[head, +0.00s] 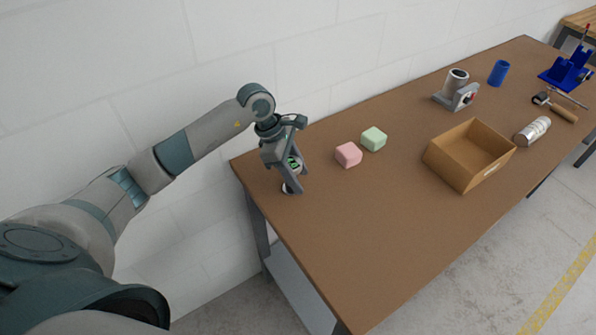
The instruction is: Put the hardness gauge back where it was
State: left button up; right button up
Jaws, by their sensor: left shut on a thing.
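My left gripper (292,186) points down over the near left corner of the brown table. It is shut on the hardness gauge (294,163), which shows as a small dark body with a green display between the fingers. A light round part shows at the gauge's lower end, close to the table top; I cannot tell if it touches. A pink foam block (348,154) and a green foam block (374,139) lie side by side to the right of the gripper. My right gripper is not in view.
An open cardboard box (437,162) stands mid-table. Beyond it are a grey metal fixture (457,92), a blue cup (498,73), a lying silver can (532,131), a wooden-handled tool (562,112) and a blue stand (567,73). The table's front left area is clear.

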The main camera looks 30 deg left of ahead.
pick_arm(q)
jog(key=shift+f, duration=0.15)
jog(key=o, duration=1.3)
jog(key=shift+r, duration=0.25)
jog(key=shift+a+r+b, duration=0.2)
jog(key=shift+r+b, duration=0.15)
jog(key=shift+b, duration=0.05)
jog(key=b+v, duration=0.4)
jog(key=v, duration=0.6)
jog(key=shift+r, duration=0.1)
jog(key=shift+s+a+r, duration=0.1)
jog(key=shift+a+r, duration=0.1)
jog(key=shift+r, duration=0.2)
